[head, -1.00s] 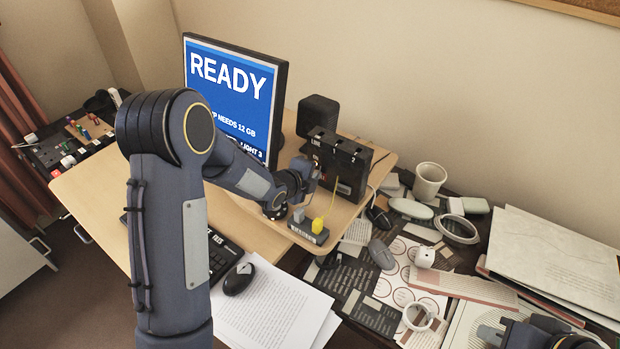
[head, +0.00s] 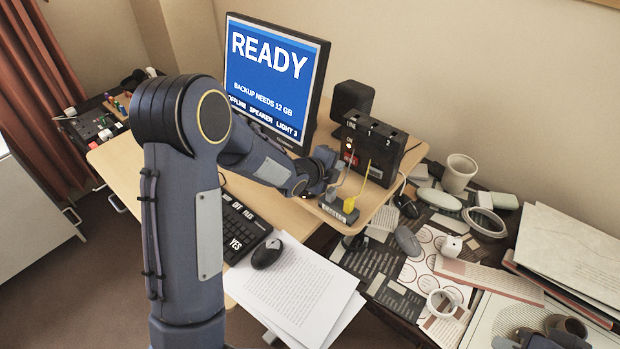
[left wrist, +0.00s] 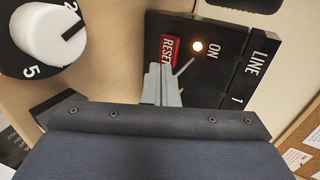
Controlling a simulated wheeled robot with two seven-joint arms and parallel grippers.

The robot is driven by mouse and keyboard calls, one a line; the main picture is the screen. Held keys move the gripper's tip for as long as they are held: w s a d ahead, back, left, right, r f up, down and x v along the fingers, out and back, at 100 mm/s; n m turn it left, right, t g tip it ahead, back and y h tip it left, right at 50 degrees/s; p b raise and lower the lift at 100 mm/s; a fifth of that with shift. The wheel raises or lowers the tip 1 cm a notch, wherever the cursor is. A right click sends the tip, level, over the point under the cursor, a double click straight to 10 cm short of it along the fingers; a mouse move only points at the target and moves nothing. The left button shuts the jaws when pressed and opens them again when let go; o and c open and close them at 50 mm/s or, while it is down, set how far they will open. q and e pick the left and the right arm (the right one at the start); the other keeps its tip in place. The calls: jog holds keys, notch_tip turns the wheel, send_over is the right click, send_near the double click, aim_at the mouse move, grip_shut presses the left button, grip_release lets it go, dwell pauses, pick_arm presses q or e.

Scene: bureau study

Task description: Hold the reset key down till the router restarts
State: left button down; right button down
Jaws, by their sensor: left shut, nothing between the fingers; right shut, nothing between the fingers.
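The black router (head: 385,150) stands on the light wooden desk, right of the screen, with "LINE", "1" and "2" on its top. Its red reset key (left wrist: 169,48) is on the face toward my left gripper, beside a glowing "ON" light (left wrist: 198,46). My left gripper (head: 334,166) is shut and empty at that face. My right gripper (head: 503,342) shows only partly at the lower right edge, shut, over papers.
The screen (head: 272,80) reads "READY" and "BACKUP NEEDS 12 GB". A grey power strip (head: 335,211) with a yellow plug (head: 350,203) lies before the router, with cables rising. A white knob (left wrist: 47,33) is near the left gripper. A cup (head: 459,175) and papers crowd the right.

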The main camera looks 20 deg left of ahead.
pick_arm(q)
jog(key=shift+s+a+r, duration=0.3)
jog(key=shift+s+r, duration=0.1)
jog(key=shift+s, duration=0.1)
jog(key=shift+s+a+r, duration=0.1)
jog(key=shift+s+r, duration=0.05)
jog(key=shift+s, duration=0.05)
jog(key=v, duration=0.7)
jog(key=shift+b, duration=0.45)
pick_arm(e)
jog(key=shift+w+f, duration=0.3)
jog(key=shift+f, duration=0.25)
pick_arm(q)
jog(key=s+a+r+n+g+y, duration=0.1)
jog(key=s+a+r+n, duration=0.15)
jog(key=s+n, duration=0.3)
jog(key=s+a+r+n+g+y, duration=0.1)
jog(key=s+a+r+n+y, duration=0.15)
jog(key=s+n, duration=0.3)
jog(key=s+d+n+g+h, duration=0.3)
jog(key=s+n, duration=0.9)
jog(key=s, duration=0.6)
jog(key=shift+s+d+n+g, duration=0.2)
jog(key=shift+d+n+g, duration=0.1)
jog(key=shift+d+n, duration=0.1)
